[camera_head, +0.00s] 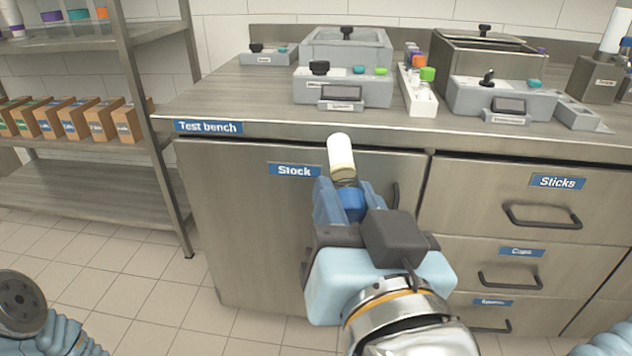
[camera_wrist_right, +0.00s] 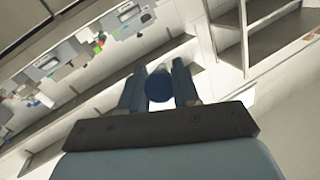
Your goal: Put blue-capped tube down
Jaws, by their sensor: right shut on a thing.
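My right gripper (camera_head: 345,197) is shut on the blue-capped tube (camera_head: 341,153) in front of the bench. The tube's white end points away from me, towards the bench front. Its blue cap (camera_head: 351,205) sits between the fingers on my side. In the right wrist view the blue cap (camera_wrist_right: 159,86) shows end-on between the two fingers. The tube overlaps the bench's front edge in the picture, and its exact distance from the bench is unclear. My left gripper is not in view.
The Test bench (camera_head: 262,100) carries two grey devices, one at left (camera_head: 342,88) and one at right (camera_head: 500,97). A white rack (camera_head: 419,99) with coloured caps stands between them. Bare worktop lies at the bench's left. Drawers have protruding handles (camera_head: 543,218). A shelf unit (camera_head: 150,80) stands at left.

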